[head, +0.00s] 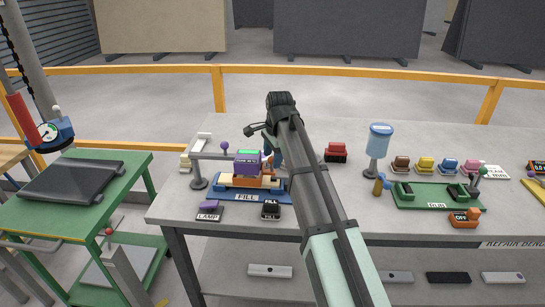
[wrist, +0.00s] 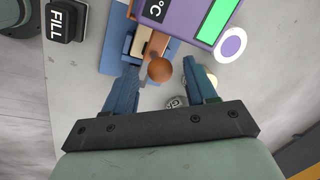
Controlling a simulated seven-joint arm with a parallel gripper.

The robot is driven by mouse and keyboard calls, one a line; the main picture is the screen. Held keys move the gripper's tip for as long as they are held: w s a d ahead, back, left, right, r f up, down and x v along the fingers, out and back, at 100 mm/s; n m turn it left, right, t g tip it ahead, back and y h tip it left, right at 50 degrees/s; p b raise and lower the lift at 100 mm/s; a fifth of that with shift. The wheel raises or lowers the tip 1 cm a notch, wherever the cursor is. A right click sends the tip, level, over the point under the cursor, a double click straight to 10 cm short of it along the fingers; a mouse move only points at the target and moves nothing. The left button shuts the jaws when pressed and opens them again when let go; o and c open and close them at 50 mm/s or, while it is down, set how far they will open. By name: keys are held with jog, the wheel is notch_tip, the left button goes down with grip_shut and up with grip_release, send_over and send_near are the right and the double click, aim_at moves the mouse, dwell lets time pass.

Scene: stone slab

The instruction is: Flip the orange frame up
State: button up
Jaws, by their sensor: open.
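Much of the frame is hidden under the purple box (wrist: 190,14). My gripper (wrist: 160,66) is open, with one blue finger on each side of the knob and gaps visible on both sides. In the head view, my arm hides most of the gripper.
A grey arm on a post (head: 198,178) stands left of the base. LAMP (head: 208,207) and FILL (head: 270,208) buttons lie in front. A red block (head: 336,152), a blue-topped dispenser (head: 380,140) and a green RUN base (head: 437,203) stand to the right.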

jog(key=shift+f, duration=0.3)
grip_shut()
dwell(0.5)
